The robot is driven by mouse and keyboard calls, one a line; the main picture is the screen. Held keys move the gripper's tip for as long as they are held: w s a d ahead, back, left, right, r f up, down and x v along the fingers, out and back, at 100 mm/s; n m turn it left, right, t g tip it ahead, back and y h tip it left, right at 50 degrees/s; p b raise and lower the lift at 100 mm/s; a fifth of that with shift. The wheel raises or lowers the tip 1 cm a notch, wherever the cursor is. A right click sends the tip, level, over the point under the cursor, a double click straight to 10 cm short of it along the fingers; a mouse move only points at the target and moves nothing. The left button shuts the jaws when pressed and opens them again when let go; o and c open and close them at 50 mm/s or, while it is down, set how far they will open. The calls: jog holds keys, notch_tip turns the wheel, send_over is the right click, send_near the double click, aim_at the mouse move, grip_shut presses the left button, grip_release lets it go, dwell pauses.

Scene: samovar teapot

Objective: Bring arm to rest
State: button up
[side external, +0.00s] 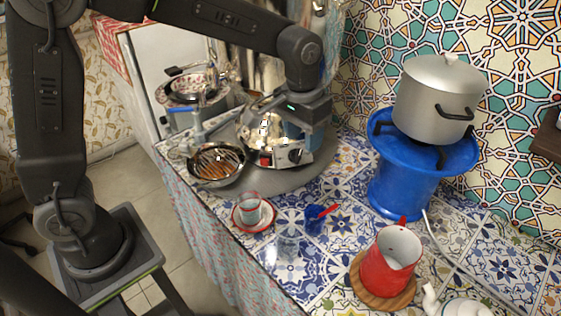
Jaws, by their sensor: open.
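My arm reaches from its base at the left across the top of the side external view. Its wrist hangs over the back part of the tiled counter. My gripper (268,135) is at the end of it, in front of the shiny metal vessels, and is open. I see nothing held in it. The red pot (387,268) stands upright on a round wooden board (361,290) at the lower right, well apart from my gripper.
A pan with a brown grate (216,162) lies near the counter's left edge. A cup (250,209) on a red-rimmed saucer (236,222) and a blue cup (315,220) stand mid-counter. A grey pot (432,95) sits on a blue stand (400,180). A white teapot (465,308) is cut off below.

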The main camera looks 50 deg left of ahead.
jog(key=s+a+r+t, duration=0.2)
jog(key=s+a+r, duration=0.1)
jog(key=s, duration=0.7)
jog(key=s+a+r+t, duration=0.2)
jog(key=s+a, duration=0.3)
jog(key=s, duration=0.5)
jog(key=shift+s+a+r+t, duration=0.2)
jog(key=shift+a+r+t, duration=0.15)
jog(key=shift+r, duration=0.2)
